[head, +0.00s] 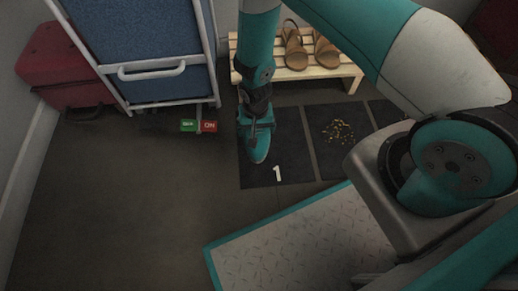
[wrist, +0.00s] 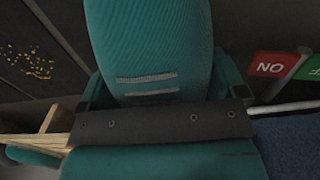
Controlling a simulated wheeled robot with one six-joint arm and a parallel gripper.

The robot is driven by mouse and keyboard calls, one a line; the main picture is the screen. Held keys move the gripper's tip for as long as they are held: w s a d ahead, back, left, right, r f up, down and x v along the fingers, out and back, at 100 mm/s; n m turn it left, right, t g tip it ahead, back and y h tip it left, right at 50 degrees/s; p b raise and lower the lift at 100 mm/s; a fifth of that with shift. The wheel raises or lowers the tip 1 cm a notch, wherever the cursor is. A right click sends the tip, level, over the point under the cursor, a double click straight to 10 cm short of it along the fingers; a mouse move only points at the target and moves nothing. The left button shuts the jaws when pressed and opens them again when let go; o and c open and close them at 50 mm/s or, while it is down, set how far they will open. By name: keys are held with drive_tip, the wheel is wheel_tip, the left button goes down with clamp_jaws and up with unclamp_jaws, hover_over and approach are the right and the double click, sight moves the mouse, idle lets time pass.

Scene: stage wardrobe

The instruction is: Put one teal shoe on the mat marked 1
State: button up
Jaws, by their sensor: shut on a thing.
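A teal shoe (head: 259,148) is held in my gripper (head: 256,119), over the dark mat marked 1 (head: 258,178) in the head view. Its toe points toward the front of the picture. The white 1 shows just in front of it. I cannot tell whether the shoe touches the mat. In the wrist view the shoe (wrist: 150,45) fills the middle, with two pale glittery bands across it. My gripper (wrist: 152,92) is shut on its sides, and a dark bar crosses in front, hiding part of the shoe.
A wooden bench (head: 290,73) with tan sandals (head: 296,45) stands behind the mats. Gold bits (head: 339,132) lie on the middle mat. A blue-panelled rack (head: 150,75), a red suitcase (head: 62,65) and a red-green sign (head: 208,127) are at left. Open floor lies front left.

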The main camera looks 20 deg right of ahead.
wheel_tip(320, 180, down, 11)
drive_tip(key=b, duration=0.5)
drive_tip(key=shift+f+b, duration=0.2)
drive_tip(key=shift+b, duration=0.15)
drive_tip(key=o, duration=0.8)
drive_tip(key=shift+c, duration=0.2)
wheel_tip(320, 180, up, 12)
drive_tip(key=p, duration=0.7)
drive_tip(key=s+a+r+n+y, duration=0.1)
drive_tip(key=a+r+n, duration=0.1)
drive_tip(key=r, duration=1.2)
drive_tip(key=s+a+r+n+y, duration=0.1)
drive_tip(key=a+r+n+y, duration=0.15)
drive_tip(key=r, duration=1.15)
drive_tip(key=s+d+r+n, duration=0.1)
drive_tip(key=s+r+n, duration=0.5)
drive_tip(key=s+r, duration=0.9)
drive_tip(key=shift+s+y, duration=0.35)
drive_tip(key=shift+s, duration=0.55)
drive_tip(key=shift+r, duration=0.1)
